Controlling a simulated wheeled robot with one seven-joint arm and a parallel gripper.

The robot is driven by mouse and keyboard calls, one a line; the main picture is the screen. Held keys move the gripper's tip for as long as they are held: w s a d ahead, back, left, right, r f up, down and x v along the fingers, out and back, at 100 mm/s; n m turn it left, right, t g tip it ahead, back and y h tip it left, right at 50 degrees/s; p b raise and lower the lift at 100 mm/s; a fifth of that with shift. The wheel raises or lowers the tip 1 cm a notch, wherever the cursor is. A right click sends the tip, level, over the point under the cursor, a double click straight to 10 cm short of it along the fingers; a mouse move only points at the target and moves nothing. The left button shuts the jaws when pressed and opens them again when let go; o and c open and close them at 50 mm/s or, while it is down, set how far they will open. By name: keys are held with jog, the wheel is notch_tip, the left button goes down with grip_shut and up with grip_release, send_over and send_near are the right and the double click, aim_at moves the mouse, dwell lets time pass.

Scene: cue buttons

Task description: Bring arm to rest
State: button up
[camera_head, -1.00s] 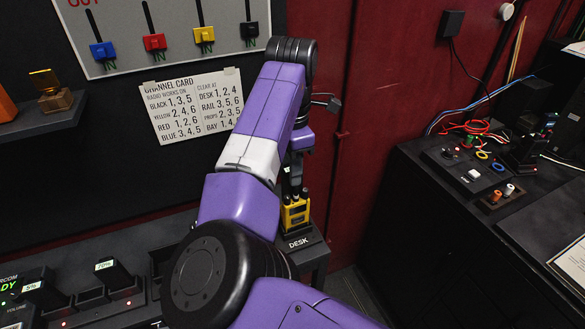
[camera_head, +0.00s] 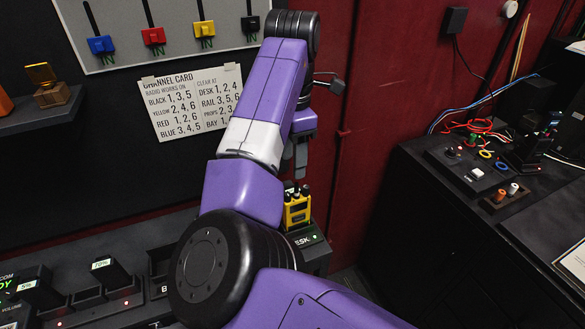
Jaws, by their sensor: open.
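My purple arm reaches up and across the middle of the view. My gripper (camera_head: 298,160) hangs from its far end, pointing down, open and partly hidden behind the arm. A yellow radio (camera_head: 298,211) with dark stubs on top stands upright in the black dock marked DESK (camera_head: 318,250). The dock's first letter is covered by my arm. A small green light shows on the dock. The fingertips are above the radio and appear apart from it.
A channel card (camera_head: 194,103) and a grey panel with coloured switches (camera_head: 170,20) are on the wall behind. A shelf (camera_head: 40,112) is at left. Chargers (camera_head: 95,305) line the lower left. A dark bench (camera_head: 470,215) with wires and buttons is at right.

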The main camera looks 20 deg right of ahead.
notch_tip(320, 180, up, 5)
jog(key=shift+w, duration=0.1)
jog(key=w+d+r+m+t+h, duration=0.35)
jog(key=w+d+m+t, duration=0.25)
jog(key=w+d+m, duration=0.25)
jog(key=d+r+m+t+h, duration=0.3)
jog(key=d+m+t+h, duration=0.25)
jog(key=d+t, duration=0.25)
jog(key=s+a+f+n+t+y, duration=0.1)
jog(key=s+a+f+t+y, duration=0.4)
jog(key=s, duration=0.7)
jog(key=s+a+f+t+y, duration=0.2)
jog(key=s+a+f+y, duration=0.2)
jog(key=s+a+f, duration=0.5)
jog(key=s+a+f+m+g, duration=0.1)
jog(key=s+f+m+g, duration=0.1)
jog(key=s, duration=1.3)
jog(key=s+a+f+m+g, duration=0.1)
jog(key=s+f+m+g, duration=0.2)
jog(key=s, duration=1.3)
notch_tip(320, 180, down, 3)
jog(key=shift+s+a+f+g, duration=0.2)
jog(key=shift+a+g, duration=0.05)
jog(key=shift+g, duration=0.35)
